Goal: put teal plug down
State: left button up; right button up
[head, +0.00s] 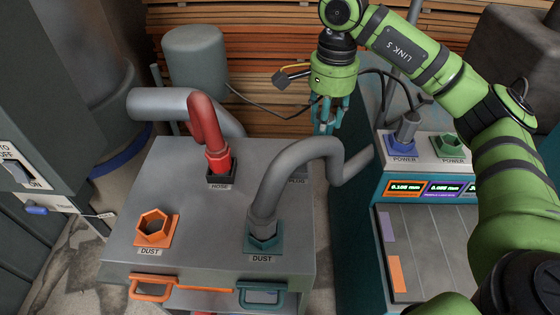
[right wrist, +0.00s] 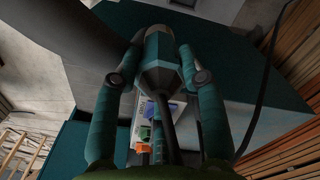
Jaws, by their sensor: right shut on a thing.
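My right gripper (head: 330,120) hangs from the green arm behind the grey cabinet, near its back right corner. In the right wrist view its two fingers (right wrist: 160,60) are shut on the teal plug (right wrist: 158,47), which has a grey tapered end and a dark cable. The plug is held with the cable end towards the camera. In the head view the plug is hard to tell from the teal fingers. My left gripper is not in view.
The grey hose (head: 300,160) stands in a teal DUST port (head: 263,243) and arches right. A red hose (head: 207,125) stands in the HOSE port. An orange DUST port (head: 154,230) is empty. Right is a machine with blue (head: 401,145) and green (head: 451,145) POWER sockets.

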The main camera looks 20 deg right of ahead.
jog(key=s+d+m+p, duration=0.1)
jog(key=d+m, duration=0.6)
jog(key=m, duration=0.1)
jog(key=w+a+f+p, duration=0.2)
jog(key=a+f, duration=0.1)
jog(key=f, duration=0.1)
jog(key=w+a+f+p, duration=0.2)
jog(key=a+f, duration=0.1)
jog(key=w+a+f+p, duration=0.2)
jog(key=a+f, duration=0.1)
jog(key=f, duration=0.1)
jog(key=shift+w+a+f, duration=0.1)
jog(key=shift+a+f, duration=0.2)
jog(key=shift+a, duration=0.05)
jog(key=shift+f, duration=0.2)
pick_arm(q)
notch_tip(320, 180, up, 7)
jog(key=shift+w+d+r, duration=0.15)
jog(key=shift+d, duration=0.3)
pick_arm(e)
jog(key=shift+f+b, duration=0.2)
jog(key=shift+b, duration=0.1)
jog(key=o, duration=1.2)
jog(key=shift+r, duration=0.1)
